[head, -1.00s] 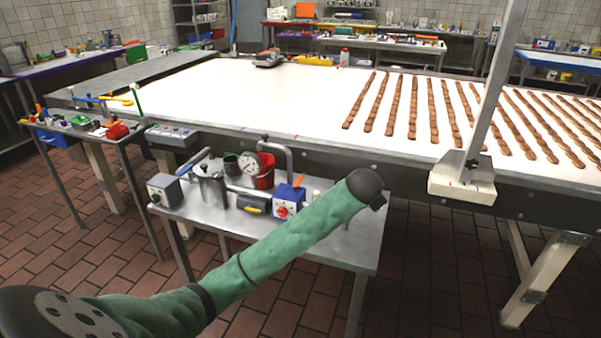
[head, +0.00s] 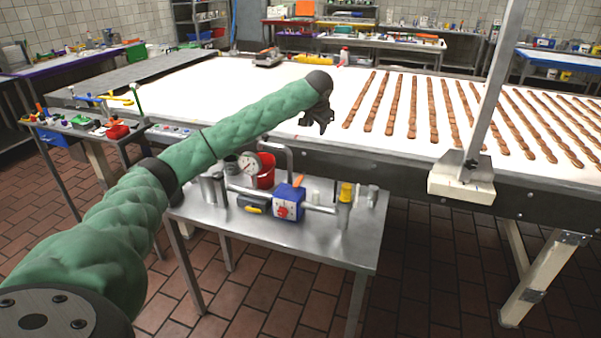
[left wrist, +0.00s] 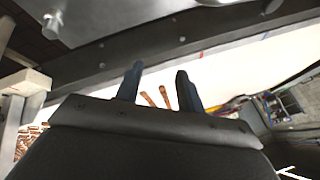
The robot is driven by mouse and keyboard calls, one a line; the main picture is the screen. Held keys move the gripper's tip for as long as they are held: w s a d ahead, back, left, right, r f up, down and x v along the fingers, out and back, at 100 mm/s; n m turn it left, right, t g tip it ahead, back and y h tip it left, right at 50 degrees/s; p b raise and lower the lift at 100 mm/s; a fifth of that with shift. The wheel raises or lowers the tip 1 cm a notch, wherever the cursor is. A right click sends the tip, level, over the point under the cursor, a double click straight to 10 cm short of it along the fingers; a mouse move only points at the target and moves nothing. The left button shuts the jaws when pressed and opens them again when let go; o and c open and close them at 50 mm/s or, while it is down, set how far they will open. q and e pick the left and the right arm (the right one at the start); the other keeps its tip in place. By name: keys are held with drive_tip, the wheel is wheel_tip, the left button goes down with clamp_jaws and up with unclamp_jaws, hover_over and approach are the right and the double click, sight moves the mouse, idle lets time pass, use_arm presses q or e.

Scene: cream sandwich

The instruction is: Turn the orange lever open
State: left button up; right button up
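The small orange lever (head: 299,181) sticks up at a tilt from the top of a blue box (head: 289,202) with a red knob, on the small metal table (head: 300,238). My left gripper (head: 316,122) is above and beyond the lever, over the near edge of the big white table, and touches nothing that I can see. In the left wrist view its two dark fingers (left wrist: 158,85) stand apart with nothing between them. The lever cannot be made out in that view. My right gripper is not in view.
Beside the blue box stand a dial gauge (head: 247,164), a red pot (head: 265,172), curved metal pipes and a yellow-capped cylinder (head: 345,200). The white table (head: 220,85) carries rows of brown bars (head: 413,110) at right.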

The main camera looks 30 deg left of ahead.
sight(301, 177)
use_arm(q)
drive_tip(key=s+a+f+n+g+h, duration=0.1)
drive_tip(key=f, duration=0.2)
drive_tip(key=s+a+f+n+g+h, duration=0.1)
drive_tip(key=s+f+n+g, duration=0.1)
drive_tip(key=f, duration=0.1)
drive_tip(key=s+a+f+n+g+h, duration=0.1)
drive_tip(key=s+f+n+g, duration=0.1)
drive_tip(key=f, duration=0.1)
drive_tip(key=shift+s+f, duration=0.2)
drive_tip(key=shift+f, duration=0.2)
wheel_tip(301, 177, down, 7)
drive_tip(key=shift+f+p, duration=0.1)
drive_tip(key=shift+p, duration=1.05)
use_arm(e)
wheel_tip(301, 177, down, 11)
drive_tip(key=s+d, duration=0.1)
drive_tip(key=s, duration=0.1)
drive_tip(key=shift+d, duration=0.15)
use_arm(q)
drive_tip(key=shift+c, duration=0.5)
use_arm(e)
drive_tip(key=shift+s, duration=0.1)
use_arm(q)
clamp_jaws()
